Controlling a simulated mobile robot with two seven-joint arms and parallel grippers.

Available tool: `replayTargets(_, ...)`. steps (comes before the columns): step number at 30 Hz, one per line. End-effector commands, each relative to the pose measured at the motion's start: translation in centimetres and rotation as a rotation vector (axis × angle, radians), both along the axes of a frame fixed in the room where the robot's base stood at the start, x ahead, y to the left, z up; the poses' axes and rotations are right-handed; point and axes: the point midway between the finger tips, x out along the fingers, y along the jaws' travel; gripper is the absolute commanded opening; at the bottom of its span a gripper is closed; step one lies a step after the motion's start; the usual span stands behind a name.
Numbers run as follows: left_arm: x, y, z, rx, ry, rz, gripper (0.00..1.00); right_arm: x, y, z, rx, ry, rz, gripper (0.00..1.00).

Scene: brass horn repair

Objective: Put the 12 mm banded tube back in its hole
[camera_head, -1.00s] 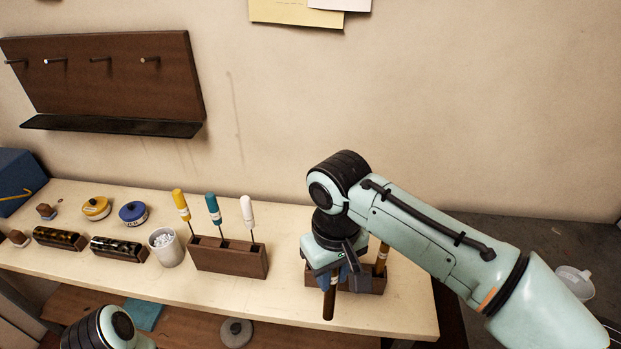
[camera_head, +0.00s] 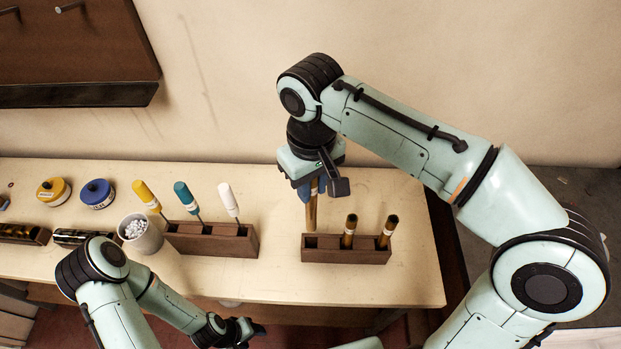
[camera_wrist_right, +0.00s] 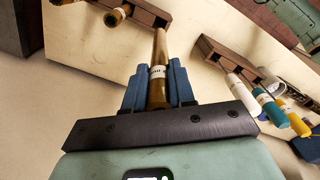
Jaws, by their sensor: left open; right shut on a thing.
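My right gripper (camera_head: 314,186) is shut on a brass tube (camera_head: 311,212) that hangs nearly upright. In the right wrist view the tube (camera_wrist_right: 159,92) sits between the blue fingers (camera_wrist_right: 157,88) and shows a white printed band; its size print is too small to read. A dark wooden block (camera_head: 345,256) below holds two other banded brass tubes (camera_head: 348,232) (camera_head: 387,233), leaning slightly. The held tube's lower end is at the block's left hole (camera_head: 310,242); I cannot tell whether it is above, behind or in it. My left gripper (camera_head: 243,330) is open and empty at the table's front.
A second wooden block (camera_head: 212,242) to the left holds yellow, teal and white handled tools. A white cup (camera_head: 141,235) of small white pieces, a yellow tin (camera_head: 53,191) and a blue tin (camera_head: 97,193) stand further left. The table is clear between the two blocks.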

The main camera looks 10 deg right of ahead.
Motion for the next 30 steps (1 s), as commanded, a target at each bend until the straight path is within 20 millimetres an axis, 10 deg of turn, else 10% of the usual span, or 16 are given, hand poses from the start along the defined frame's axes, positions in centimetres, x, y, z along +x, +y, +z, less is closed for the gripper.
replayTargets(30, -3.4, 0.0, -3.7, 0.0, 0.038, 0.0, 0.56, -0.1, -0.1, -5.8, 0.0, -0.001, 0.0, 0.0)
